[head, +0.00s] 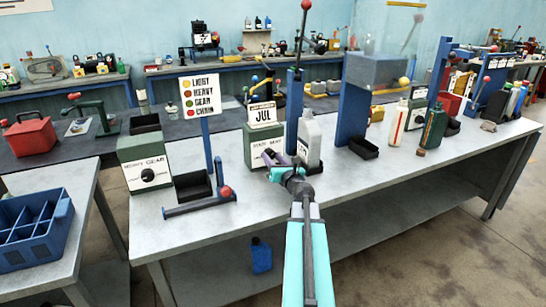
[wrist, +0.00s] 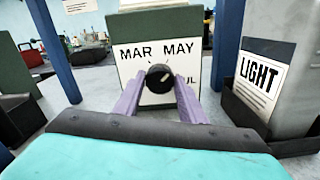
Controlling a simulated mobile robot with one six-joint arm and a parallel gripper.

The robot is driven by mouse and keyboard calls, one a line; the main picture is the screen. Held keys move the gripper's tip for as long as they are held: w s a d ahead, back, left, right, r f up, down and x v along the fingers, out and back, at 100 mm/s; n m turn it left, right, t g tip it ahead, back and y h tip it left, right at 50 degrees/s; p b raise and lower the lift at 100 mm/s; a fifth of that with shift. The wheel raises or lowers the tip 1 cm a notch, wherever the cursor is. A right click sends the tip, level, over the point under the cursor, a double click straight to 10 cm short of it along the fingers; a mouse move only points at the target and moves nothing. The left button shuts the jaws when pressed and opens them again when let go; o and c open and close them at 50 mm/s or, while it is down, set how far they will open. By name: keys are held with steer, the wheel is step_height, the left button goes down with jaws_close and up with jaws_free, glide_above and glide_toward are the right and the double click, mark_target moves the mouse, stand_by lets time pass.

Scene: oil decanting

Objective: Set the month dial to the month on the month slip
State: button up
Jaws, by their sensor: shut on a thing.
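The month slip (head: 267,115) reads JUL and stands on top of a green dial box (head: 252,148). The same box fills the middle of the wrist view (wrist: 195,28). Its white panel (wrist: 128,68) shows MAR at upper left, MAY at upper right and part of JUL at lower right. The black month dial (wrist: 160,77) sits between my purple fingers. A pale mark on it appears to slant to the upper right, towards MAY. My gripper (head: 275,163) (wrist: 160,88) is shut on the dial. My fingers and wrist hide the lower panel.
A grey container labelled LIGHT (wrist: 265,75) stands in a black tray close right of the dial box. Blue posts (head: 295,105) rise nearby.

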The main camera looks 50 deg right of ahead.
steer(key=m+p, duration=0.3)
steer(key=m, duration=0.2)
steer(key=shift+d+r+m, duration=0.1)
steer(key=shift+m, duration=0.2)
steer(key=shift+m+p, duration=0.8)
steer(key=shift+m, duration=0.7)
steer(key=o, duration=1)
steer(key=shift+o, duration=0.2)
steer(key=shift+s, duration=0.15)
steer(key=shift+b+v, duration=0.65)
steer(key=shift+v, duration=3.55)
steer(key=shift+p, duration=1.15)
